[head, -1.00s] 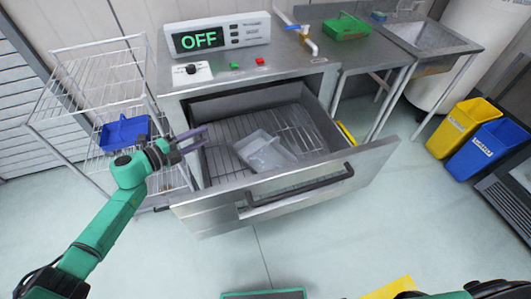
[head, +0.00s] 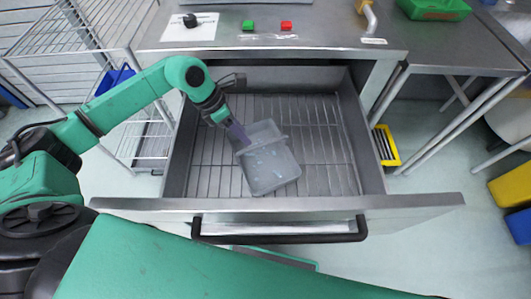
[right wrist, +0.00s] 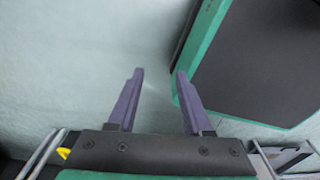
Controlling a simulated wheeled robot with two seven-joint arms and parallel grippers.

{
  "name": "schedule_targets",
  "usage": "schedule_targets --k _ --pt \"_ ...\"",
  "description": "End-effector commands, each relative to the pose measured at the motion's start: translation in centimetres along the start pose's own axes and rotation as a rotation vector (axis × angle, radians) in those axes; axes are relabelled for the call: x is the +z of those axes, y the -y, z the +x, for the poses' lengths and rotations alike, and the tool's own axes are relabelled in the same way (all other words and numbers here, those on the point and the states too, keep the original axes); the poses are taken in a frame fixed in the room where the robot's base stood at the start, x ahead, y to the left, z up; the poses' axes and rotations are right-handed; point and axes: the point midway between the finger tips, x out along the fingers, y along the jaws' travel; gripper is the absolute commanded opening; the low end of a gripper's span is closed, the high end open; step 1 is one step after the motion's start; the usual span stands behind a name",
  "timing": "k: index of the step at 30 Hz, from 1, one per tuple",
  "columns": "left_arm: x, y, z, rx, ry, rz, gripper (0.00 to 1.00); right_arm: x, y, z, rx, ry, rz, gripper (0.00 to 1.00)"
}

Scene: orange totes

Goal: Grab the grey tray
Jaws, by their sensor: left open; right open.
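The grey tray (head: 270,168) is a translucent container lying at a slant on the wire rack (head: 325,140) inside the open steel drawer (head: 370,160) in the head view. My left gripper (head: 241,143) reaches down into the drawer from the left, with its purple fingers at the tray's upper left edge. It is open; I cannot tell whether it touches the tray or has the rim between its fingers. My right gripper (right wrist: 154,88) shows in the right wrist view, open and empty, above the pale floor.
The drawer's front panel with a black handle (head: 280,238) stands between me and the tray. A wire shelf with a blue tray (head: 115,78) is at left. A green tray (head: 435,9) is on the right counter. Yellow and blue bins (head: 512,186) stand far right.

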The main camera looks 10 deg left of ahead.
Motion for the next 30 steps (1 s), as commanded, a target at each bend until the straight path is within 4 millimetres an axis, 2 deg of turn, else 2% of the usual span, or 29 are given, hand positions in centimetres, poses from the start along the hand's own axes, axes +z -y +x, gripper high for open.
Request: schedule_targets --k 4,8,13,16,20,21,23,24,25,30 --pt "0.1 0.1 2.6 -0.002 0.002 -0.001 0.50 0.1 0.6 -0.4 -0.009 0.003 -0.001 0.50" --pt "0.1 0.2 4.3 -0.003 0.002 -0.002 0.50 -0.6 0.2 -1.0 -0.003 -0.007 -0.003 0.50" --pt "0.2 0.3 7.6 -0.003 0.004 -0.002 0.50 -1.1 -0.3 -1.5 0.004 -0.016 -0.003 0.50" --pt "0.1 0.2 8.4 -0.001 0.003 -0.001 0.50 -1.1 -0.4 -1.5 0.005 -0.015 -0.002 0.50" --pt "0.1 0.2 8.4 -0.001 0.003 -0.001 0.50 -1.1 -0.5 -1.5 0.006 -0.015 -0.001 0.50" --pt "0.1 0.2 8.4 -0.001 0.003 -0.001 0.46 -1.0 -0.5 -1.5 0.007 -0.015 -0.001 0.50" --pt "0.1 0.2 8.4 -0.001 0.003 -0.001 0.23 -1.0 -0.6 -1.5 0.008 -0.015 -0.001 0.50" --pt "0.1 0.2 8.3 -0.001 0.003 -0.002 0.08 -1.0 -0.6 -1.5 0.008 -0.014 -0.001 0.50" --pt "0.1 0.2 8.3 -0.001 0.003 -0.002 0.00 -1.0 -0.6 -1.5 0.008 -0.014 -0.001 0.50" --pt "0.1 0.2 8.3 -0.001 0.004 -0.002 0.00 -0.9 -0.6 -1.5 0.008 -0.013 -0.001 0.50"
